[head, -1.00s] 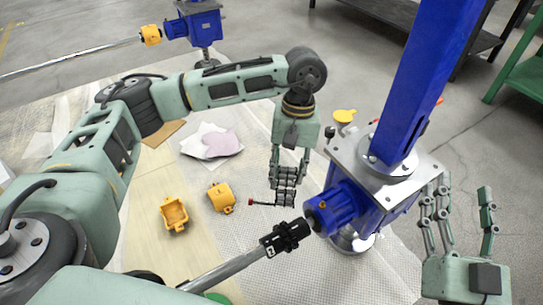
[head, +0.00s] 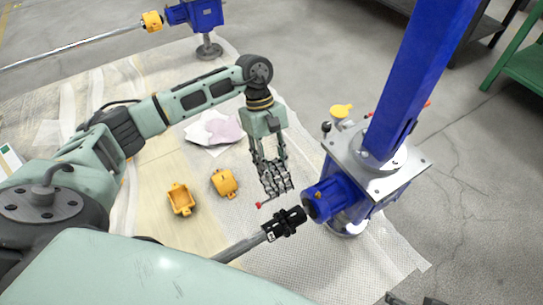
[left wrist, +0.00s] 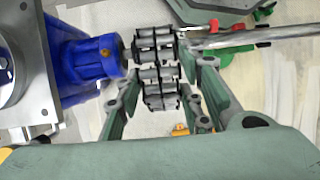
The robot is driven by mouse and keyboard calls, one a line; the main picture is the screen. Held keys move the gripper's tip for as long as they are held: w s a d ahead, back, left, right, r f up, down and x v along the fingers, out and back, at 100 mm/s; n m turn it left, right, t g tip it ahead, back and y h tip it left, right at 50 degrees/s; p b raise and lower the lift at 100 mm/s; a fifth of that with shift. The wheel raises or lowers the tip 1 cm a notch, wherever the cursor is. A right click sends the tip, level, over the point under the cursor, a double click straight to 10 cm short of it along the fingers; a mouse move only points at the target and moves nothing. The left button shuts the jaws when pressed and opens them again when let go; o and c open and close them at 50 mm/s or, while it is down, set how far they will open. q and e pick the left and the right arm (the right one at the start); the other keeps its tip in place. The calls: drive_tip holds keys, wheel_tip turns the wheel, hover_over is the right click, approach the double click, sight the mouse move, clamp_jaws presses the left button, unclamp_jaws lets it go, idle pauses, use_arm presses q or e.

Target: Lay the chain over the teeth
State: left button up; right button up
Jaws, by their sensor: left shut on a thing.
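My left gripper (head: 269,163) is shut on the grey roller chain (head: 276,184), which hangs from its fingers. A thin red-tipped pin (head: 259,205) shows at the chain's lower left. The black toothed coupling (head: 285,222) sits between the grey shaft (head: 241,247) and the blue jack housing (head: 329,199). The chain is just above and behind the coupling in the head view; I cannot tell whether they touch. Only dark tips of my right gripper (head: 412,299) show at the bottom edge.
Two yellow cover halves (head: 181,199) (head: 225,183) lie on the mat left of the coupling. A white and pink cloth (head: 215,131) lies behind them. The blue column (head: 421,70) rises from the jack. A second jack (head: 199,14) stands at the back left.

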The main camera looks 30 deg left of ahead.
use_arm(q)
drive_tip(key=shift+a, duration=0.1)
use_arm(e)
drive_tip(key=shift+s+d+f+g, duration=0.1)
drive_tip(key=shift+s+d+g, duration=0.15)
drive_tip(key=shift+s+g, duration=0.45)
use_arm(q)
drive_tip(key=shift+f+b, duration=0.1)
drive_tip(key=shift+b, duration=0.25)
use_arm(e)
drive_tip(key=shift+s+t, duration=0.25)
drive_tip(key=shift+t, duration=0.05)
